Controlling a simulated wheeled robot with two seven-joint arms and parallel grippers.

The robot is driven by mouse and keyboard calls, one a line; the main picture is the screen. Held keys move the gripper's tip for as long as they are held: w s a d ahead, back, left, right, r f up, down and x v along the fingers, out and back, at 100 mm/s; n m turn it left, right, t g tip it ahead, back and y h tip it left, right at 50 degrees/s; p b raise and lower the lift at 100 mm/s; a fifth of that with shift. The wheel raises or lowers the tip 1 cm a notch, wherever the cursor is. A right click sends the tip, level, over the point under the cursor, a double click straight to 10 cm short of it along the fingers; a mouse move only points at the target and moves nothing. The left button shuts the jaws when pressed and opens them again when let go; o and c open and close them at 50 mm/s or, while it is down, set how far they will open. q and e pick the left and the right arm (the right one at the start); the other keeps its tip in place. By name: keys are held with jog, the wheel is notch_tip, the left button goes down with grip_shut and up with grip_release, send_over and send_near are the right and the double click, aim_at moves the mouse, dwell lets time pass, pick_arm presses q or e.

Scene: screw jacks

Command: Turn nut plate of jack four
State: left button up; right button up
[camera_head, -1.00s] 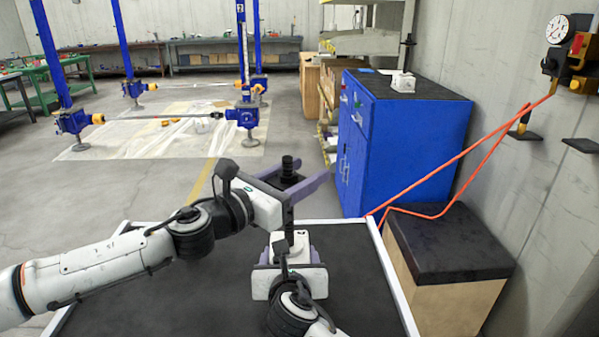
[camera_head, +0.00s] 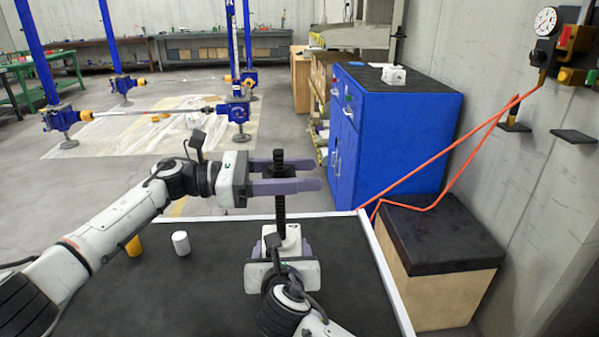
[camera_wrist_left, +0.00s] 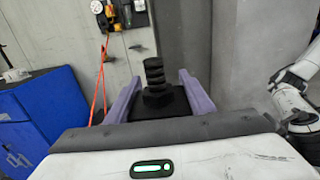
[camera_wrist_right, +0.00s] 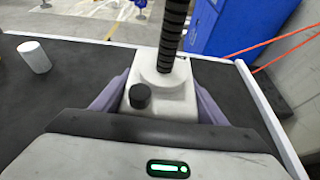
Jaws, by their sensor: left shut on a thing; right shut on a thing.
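A jack stands upright on the dark tabletop in the head view, with a white housing (camera_head: 291,236) and a black threaded spindle (camera_head: 280,207). The black nut plate (camera_head: 281,173) sits high on the spindle. My left gripper (camera_head: 304,175) is shut on the nut plate, its purple fingers level and pointing right. In the left wrist view the nut plate (camera_wrist_left: 158,106) lies between the fingers, with the spindle top above it. My right gripper (camera_head: 284,250) is shut on the housing from the near side. The right wrist view shows the housing (camera_wrist_right: 165,99) between its fingers.
A white cylinder (camera_head: 181,243) and a yellow cylinder (camera_head: 134,246) stand on the table (camera_head: 200,300), near my left arm. A blue cabinet (camera_head: 400,135) and a black-topped wooden box (camera_head: 440,245) stand beyond the table's right side. Large blue jacks stand on the floor behind.

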pick_arm(q)
jog(key=shift+w+a+r+m+g, duration=0.1)
jog(key=shift+a+r+m+g, duration=0.15)
jog(key=shift+g, duration=0.25)
jog(key=shift+d, duration=0.1)
jog(key=o, duration=1.1)
jog(key=shift+c, duration=0.2)
jog(key=shift+f, duration=0.15)
jog(key=a, duration=1.2)
